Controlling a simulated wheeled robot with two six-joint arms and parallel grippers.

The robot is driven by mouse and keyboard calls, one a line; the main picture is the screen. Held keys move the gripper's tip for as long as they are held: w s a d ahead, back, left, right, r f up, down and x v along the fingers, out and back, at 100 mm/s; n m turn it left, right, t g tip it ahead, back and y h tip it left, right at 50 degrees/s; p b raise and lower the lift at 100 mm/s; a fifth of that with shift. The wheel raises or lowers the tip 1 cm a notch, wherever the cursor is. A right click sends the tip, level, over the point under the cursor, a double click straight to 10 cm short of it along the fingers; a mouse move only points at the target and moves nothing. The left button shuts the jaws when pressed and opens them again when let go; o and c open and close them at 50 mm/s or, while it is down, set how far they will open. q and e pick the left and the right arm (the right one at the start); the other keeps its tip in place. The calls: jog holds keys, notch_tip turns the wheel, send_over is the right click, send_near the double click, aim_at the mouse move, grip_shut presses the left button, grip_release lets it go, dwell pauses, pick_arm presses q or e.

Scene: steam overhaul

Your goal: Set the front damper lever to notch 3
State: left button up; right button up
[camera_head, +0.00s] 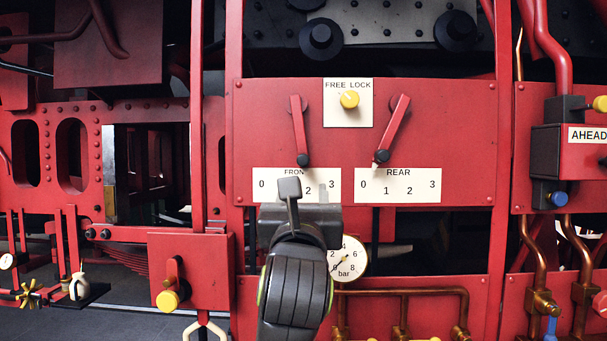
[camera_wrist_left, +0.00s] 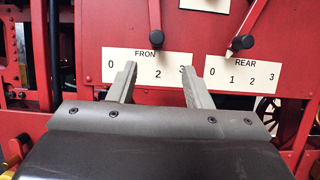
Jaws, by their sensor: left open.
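The front damper lever (camera_head: 298,128) is a red bar with a dark lower end, on the red panel above the FRONT scale plate (camera_head: 256,190). Its lower end sits close to above the 2; in the left wrist view the lever (camera_wrist_left: 154,14) also ends above the 2. My left gripper (camera_head: 306,189) is in front of that plate, below the lever's end. In the left wrist view the gripper (camera_wrist_left: 159,72) has its fingers apart with nothing between them, below the lever and not visibly touching it. The fingers cover the 1. My right gripper is not in view.
The rear damper lever (camera_head: 393,128) slants just to the right, above the REAR plate (camera_head: 427,173). A yellow knob (camera_head: 349,99) on the FREE LOCK plate (camera_head: 337,118) sits between the levers. A pressure gauge (camera_head: 349,258) is beside my left wrist. Pipes run below.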

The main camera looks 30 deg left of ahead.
aim_at(303, 164)
pick_arm(q)
jog(key=p+x, duration=0.5)
jog(key=x, duration=0.8)
jog(key=shift+w+a+r, duration=0.1)
jog(key=shift+a+r, duration=0.2)
jog(key=shift+a, duration=0.1)
jog(key=shift+w+a+r+p, duration=0.1)
jog(key=shift+w+a+p, duration=0.2)
jog(key=shift+w+a, duration=0.15)
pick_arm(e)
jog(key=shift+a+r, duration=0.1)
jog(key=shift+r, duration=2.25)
pick_arm(q)
jog(key=shift+d, duration=0.1)
jog(key=shift+c, duration=0.4)
grip_shut()
